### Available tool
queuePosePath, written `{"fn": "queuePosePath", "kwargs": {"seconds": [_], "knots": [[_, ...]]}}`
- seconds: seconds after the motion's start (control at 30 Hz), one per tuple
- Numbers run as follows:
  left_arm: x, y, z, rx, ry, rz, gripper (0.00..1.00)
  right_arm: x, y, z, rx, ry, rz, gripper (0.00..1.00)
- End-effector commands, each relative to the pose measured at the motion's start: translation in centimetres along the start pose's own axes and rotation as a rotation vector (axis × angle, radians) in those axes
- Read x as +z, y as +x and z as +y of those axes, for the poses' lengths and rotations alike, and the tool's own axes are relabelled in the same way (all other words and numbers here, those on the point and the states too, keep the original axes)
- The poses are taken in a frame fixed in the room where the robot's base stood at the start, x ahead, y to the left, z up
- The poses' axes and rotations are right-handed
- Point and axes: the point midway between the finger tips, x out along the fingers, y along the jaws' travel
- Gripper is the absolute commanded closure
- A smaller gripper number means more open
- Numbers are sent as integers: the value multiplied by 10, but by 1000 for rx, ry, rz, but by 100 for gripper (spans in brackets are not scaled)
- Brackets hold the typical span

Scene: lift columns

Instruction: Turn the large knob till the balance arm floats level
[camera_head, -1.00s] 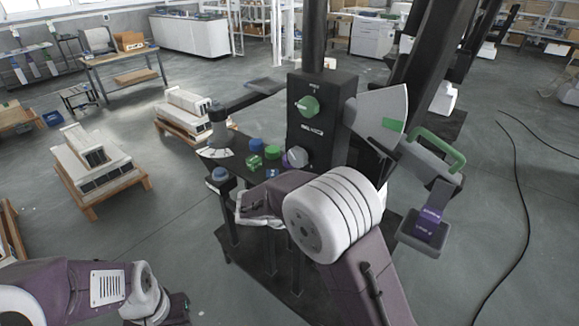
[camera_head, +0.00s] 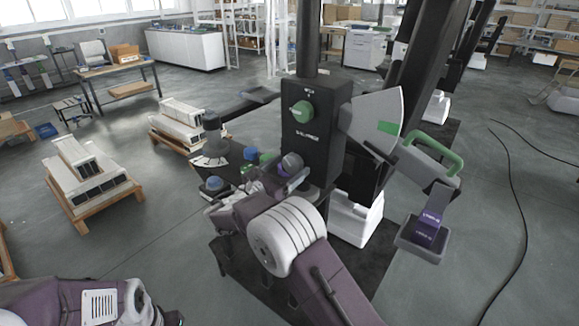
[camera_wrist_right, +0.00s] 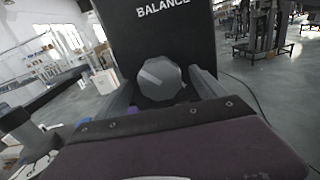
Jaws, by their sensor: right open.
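The large grey faceted knob (camera_wrist_right: 160,80) sits on the front of the black column housing, below the BALANCE lettering; in the head view the knob (camera_head: 291,162) is partly hidden by my gripper. My right gripper (camera_wrist_right: 163,88) is open, one finger at each side of the knob; contact cannot be told. The balance arm (camera_head: 428,162) slopes down to the right, with a green handle and a tray (camera_head: 408,240) of purple weights at its low end. A pale sector plate with a green band (camera_head: 388,127) stands beside the housing. My left gripper's fingers are out of view.
A smaller green knob (camera_head: 301,112) is higher on the housing (camera_head: 322,125). Blue and green pieces (camera_head: 250,154) sit on the dark shelf left of the large knob. White blocks on pallets (camera_head: 92,175) stand at left. A black cable (camera_head: 513,200) lies on the floor at right.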

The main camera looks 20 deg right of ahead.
Motion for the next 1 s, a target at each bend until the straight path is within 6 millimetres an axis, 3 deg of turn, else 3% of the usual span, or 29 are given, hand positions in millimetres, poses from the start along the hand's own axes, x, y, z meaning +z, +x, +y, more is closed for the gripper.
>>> {"fn": "queuePosePath", "kwargs": {"seconds": [0.3, 0.37, 0.53, 0.77, 1.0], "knots": [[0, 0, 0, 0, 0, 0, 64, 0, 6, 0, 0, 0, 0, 19], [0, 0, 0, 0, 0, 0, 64, 0, 6, 0, 0, 0, 0, 33], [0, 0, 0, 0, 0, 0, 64, 0, 6, 0, 0, 1, 0, 80], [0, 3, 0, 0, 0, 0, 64, -1, 6, 0, 1, 19, 0, 81], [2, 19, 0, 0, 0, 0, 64, -4, 6, 0, 0, 133, 0, 81]]}}
